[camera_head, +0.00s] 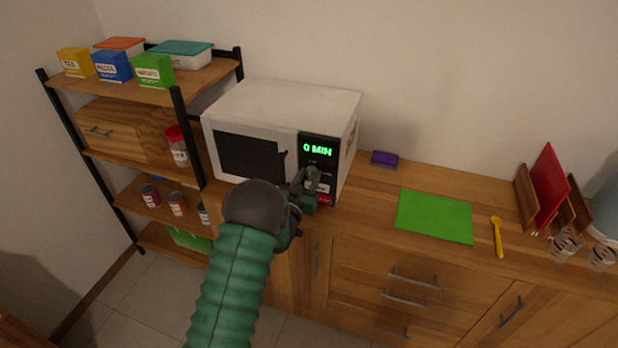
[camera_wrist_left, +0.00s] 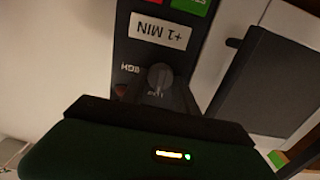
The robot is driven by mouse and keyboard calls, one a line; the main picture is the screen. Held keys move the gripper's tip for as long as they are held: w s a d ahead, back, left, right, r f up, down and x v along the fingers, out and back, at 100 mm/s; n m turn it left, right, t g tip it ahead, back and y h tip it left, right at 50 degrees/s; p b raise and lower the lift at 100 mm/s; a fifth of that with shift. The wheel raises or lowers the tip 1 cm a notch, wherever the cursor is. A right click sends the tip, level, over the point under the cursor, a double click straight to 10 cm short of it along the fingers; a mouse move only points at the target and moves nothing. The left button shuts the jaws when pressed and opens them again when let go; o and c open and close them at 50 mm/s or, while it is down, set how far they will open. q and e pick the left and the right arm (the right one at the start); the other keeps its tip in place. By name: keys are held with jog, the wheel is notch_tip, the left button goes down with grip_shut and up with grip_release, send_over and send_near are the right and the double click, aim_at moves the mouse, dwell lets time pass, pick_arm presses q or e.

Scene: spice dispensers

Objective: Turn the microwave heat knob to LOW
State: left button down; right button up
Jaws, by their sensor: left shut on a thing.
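The white microwave (camera_head: 270,100) stands on the wooden counter, with its dark control panel at the right of its front. Its green display (camera_head: 317,150) reads "0 MIN". My left gripper (camera_head: 312,180) is at the panel, shut on the heat knob, and hides the knob in the head view. In the left wrist view, which is upside down, the round grey heat knob (camera_wrist_left: 160,77) shows beyond my dark gripper body, below the "+1 MIN" button (camera_wrist_left: 158,31). Small lettering surrounds the knob. I cannot tell exactly where it points. My right gripper is not in view.
A shelf rack (camera_head: 150,85) with boxes and jars stands left of the microwave. On the counter to the right are a purple sponge (camera_head: 384,159), a green mat (camera_head: 435,216) and a yellow spoon (camera_head: 498,236). A red board (camera_head: 550,188) stands farther right.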

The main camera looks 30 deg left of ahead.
pick_arm(q)
jog(key=shift+s+d+f, duration=0.1)
jog(key=shift+f, duration=0.25)
jog(key=c, duration=1.3)
grip_release()
jog(key=o, duration=0.3)
jog(key=shift+r, duration=0.2)
jog(key=shift+o, duration=0.2)
jog(key=b+v, duration=0.1)
jog(key=v, duration=1.5)
jog(key=shift+s+b, duration=0.3)
jog(key=shift+d, duration=0.1)
